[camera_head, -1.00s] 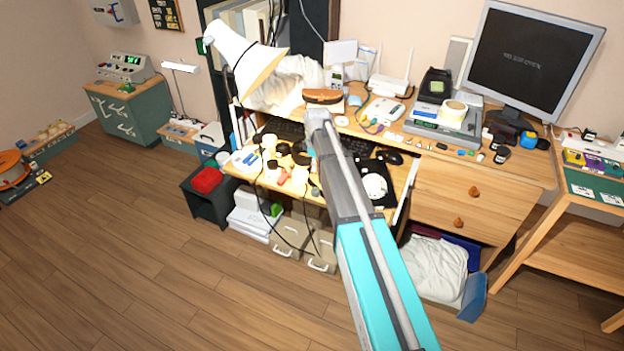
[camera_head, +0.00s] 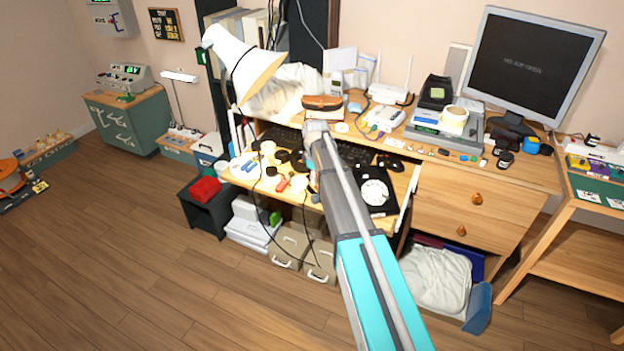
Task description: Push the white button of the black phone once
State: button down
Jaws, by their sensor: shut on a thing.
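A black phone (camera_head: 391,203) with a round white dial lies on the pulled-out wooden tray (camera_head: 405,176) of the desk. It is just right of my arm, which may cover part of its left side. I cannot make out its white button at this size. My arm reaches up from the bottom of the view, and its far end stands over the tray, left of the phone. My gripper is hidden behind my arm, so I cannot see its fingers or anything in them.
Several small jars and loose items crowd the tray's left part. A keyboard (camera_head: 355,153) and a black mouse (camera_head: 390,162) lie behind the phone. A white lamp (camera_head: 243,62) leans over the left side. A monitor (camera_head: 533,62) stands at the back right. The floor in front is clear.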

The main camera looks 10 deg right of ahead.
aim_at(315, 199)
jog(key=shift+f+b, duration=1.45)
jog(key=shift+f, duration=0.15)
jog(key=shift+s+f+b, duration=0.1)
jog(key=shift+f+b, duration=1.15)
jog(key=shift+b, duration=0.05)
dwell(1.3)
jog(key=c, duration=0.5)
grip_release()
jog(key=shift+c, duration=0.2)
jog(key=shift+s+r, duration=0.15)
jog(key=shift+s, duration=0.1)
dwell(0.4)
